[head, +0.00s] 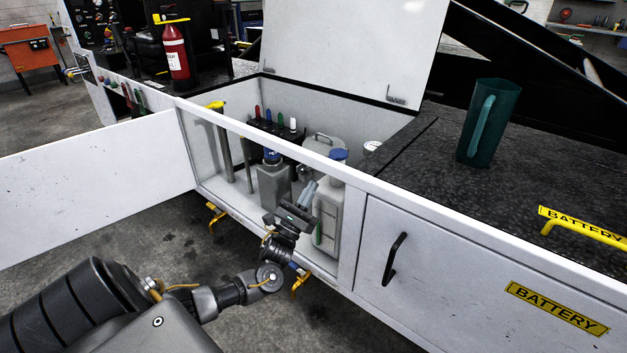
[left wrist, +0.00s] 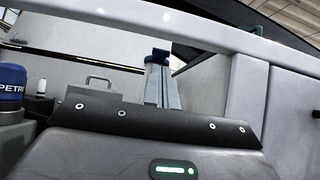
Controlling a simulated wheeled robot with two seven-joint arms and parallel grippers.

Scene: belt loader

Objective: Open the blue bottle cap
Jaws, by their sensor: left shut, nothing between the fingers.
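Two bottles with blue caps stand inside the open white compartment. The darker grey bottle (head: 272,188) has a blue cap (head: 271,155). In the left wrist view a blue cap (left wrist: 11,82) at the left edge reads "PETR…". The pale jug (head: 328,222) to its right has a blue cap (head: 338,155). My left gripper (head: 309,190) is shut and empty, in front of the jug and below its cap level. Its fingers (left wrist: 162,82) point upward in the left wrist view, with a dark blue shape at their tips that I cannot identify for certain. My right gripper is out of view.
The compartment's front rail (head: 290,150) runs above the gripper. A white flap (head: 95,190) hangs open at left, and a white lid (head: 345,45) stands raised behind. A green pitcher (head: 488,122) stands on the dark top at right. A battery door handle (head: 395,260) sticks out.

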